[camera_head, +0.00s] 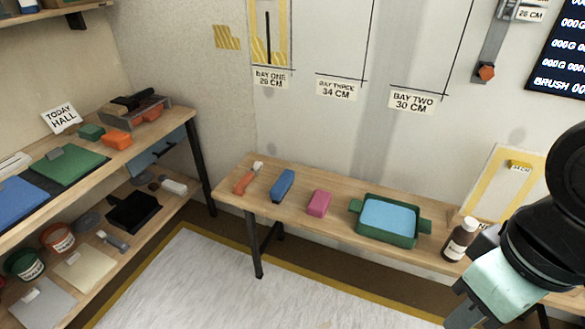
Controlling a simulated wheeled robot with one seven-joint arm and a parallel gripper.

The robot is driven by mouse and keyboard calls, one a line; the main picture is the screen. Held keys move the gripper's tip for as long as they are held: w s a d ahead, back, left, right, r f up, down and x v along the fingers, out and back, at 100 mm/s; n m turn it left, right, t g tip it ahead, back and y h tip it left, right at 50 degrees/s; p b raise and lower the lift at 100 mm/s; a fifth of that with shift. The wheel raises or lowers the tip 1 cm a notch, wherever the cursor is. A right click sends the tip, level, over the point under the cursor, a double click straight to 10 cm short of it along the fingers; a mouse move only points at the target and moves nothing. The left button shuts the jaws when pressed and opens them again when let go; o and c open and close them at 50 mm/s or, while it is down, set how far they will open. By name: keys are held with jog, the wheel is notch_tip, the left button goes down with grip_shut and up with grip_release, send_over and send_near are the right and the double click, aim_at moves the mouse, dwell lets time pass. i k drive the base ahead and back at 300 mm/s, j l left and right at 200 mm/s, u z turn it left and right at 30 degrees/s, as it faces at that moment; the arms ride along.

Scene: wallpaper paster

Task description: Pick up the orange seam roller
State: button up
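The orange seam roller (244,182) lies at the left end of the wooden bench (335,222) along the back wall. It has an orange handle, with a small pale roller at its far end. My gripper (480,290) is at the lower right, at the end of my black arm, well to the right of the roller and apart from it. The arm and the frame's angle hide its fingertips, so I cannot tell whether it is open or shut.
Right of the roller on the bench are a blue block (283,186), a pink block (319,203), a green tray (352,226) with blue inside, and a brown bottle (459,240) near my gripper. A loaded shelf unit (188,128) stands left. The pale floor mat (225,285) is clear.

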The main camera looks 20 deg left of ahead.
aim_at(239, 189)
jog(key=u, duration=1.1)
